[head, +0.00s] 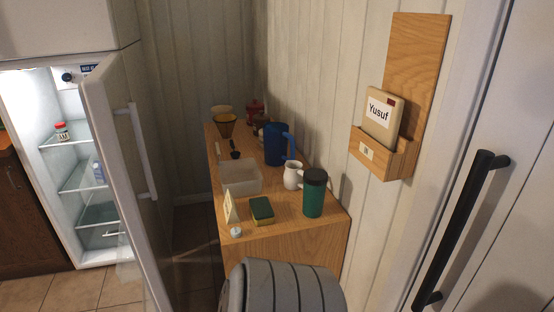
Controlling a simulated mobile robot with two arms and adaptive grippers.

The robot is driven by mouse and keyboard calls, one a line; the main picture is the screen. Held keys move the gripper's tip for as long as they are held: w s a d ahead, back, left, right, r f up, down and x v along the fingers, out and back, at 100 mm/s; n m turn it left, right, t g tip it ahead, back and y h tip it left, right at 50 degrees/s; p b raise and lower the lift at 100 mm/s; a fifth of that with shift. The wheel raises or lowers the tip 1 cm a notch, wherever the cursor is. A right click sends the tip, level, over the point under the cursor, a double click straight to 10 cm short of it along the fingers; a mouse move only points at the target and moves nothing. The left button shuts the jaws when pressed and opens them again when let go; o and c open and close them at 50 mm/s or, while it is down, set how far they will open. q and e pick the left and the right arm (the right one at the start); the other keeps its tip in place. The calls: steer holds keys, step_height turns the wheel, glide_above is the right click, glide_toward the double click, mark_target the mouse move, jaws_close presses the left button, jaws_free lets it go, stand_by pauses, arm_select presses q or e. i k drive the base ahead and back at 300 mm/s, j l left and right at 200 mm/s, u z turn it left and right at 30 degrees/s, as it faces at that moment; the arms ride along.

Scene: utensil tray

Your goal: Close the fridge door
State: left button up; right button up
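The white fridge (78,255) stands at the left of the head view with its lit inside showing. Its door (108,150) is open, swung out toward me, with a vertical white handle (143,150) on its right face. Inside are glass shelves with a small red-lidded jar (62,131) on the upper one and a bottle (98,171) lower down. Neither of my grippers is in view. A rounded grey ribbed part at the bottom centre may belong to my own body.
A narrow wooden counter (285,248) right of the door holds a blue pitcher (275,145), a green tumbler (314,196), a white tray (240,178) and a sponge (262,210). A wooden wall holder (425,75) and a black-handled door (465,225) are at right. Tiled floor (35,292) shows lower left.

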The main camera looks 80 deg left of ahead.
mark_target(112, 114)
steer(key=u, duration=2.05)
